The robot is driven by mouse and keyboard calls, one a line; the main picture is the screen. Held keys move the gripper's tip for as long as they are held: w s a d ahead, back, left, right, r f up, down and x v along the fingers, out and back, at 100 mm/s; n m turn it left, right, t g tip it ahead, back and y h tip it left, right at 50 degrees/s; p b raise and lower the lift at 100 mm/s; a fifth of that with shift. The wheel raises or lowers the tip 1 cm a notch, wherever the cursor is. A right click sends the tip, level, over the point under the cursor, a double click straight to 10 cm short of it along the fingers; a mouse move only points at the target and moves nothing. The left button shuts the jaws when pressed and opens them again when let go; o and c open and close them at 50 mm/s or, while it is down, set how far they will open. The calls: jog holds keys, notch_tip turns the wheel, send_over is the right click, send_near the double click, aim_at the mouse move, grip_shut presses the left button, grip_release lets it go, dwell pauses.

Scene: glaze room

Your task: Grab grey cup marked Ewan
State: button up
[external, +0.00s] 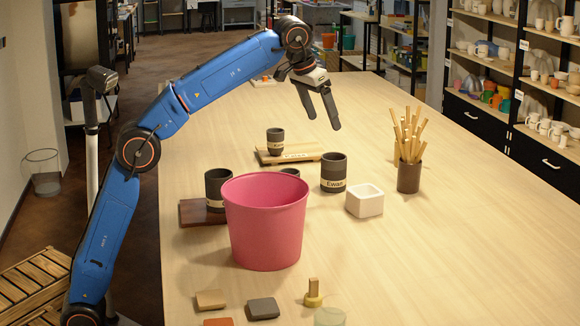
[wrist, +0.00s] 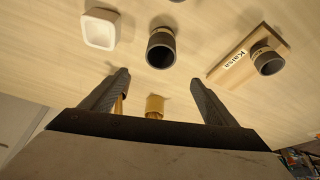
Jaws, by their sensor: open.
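The grey cup marked Ewan (external: 334,168) stands upright on the table, its pale label facing the external camera. In the wrist view, the dark cup (wrist: 161,57) beyond my fingertips appears to be the same one, its label hardly readable. My gripper (external: 323,122) is open and empty, above the table and higher than the cup, apart from it. Both fingers show in the wrist view (wrist: 162,78), spread apart with the cup ahead of the gap.
A white square pot (external: 364,204) stands close right of the Ewan cup. A pink bucket (external: 265,235) is in front, partly hiding another dark cup (external: 216,183) and a low dark one (external: 290,171). A pot of sticks (external: 409,176) stands to the right. The table's far right is clear.

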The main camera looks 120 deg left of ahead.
notch_tip(320, 180, down, 2)
send_near(338, 170)
jog(key=a+f, duration=0.4)
jog(key=s+a+f, duration=0.1)
jog(key=a+f, duration=0.1)
jog(key=shift+f, duration=0.1)
jog(key=shift+x, duration=2.7)
jog(key=shift+s+d+f, duration=0.1)
jog(key=shift+d, duration=0.1)
jog(key=c, duration=1.3)
jog(key=shift+c, duration=0.2)
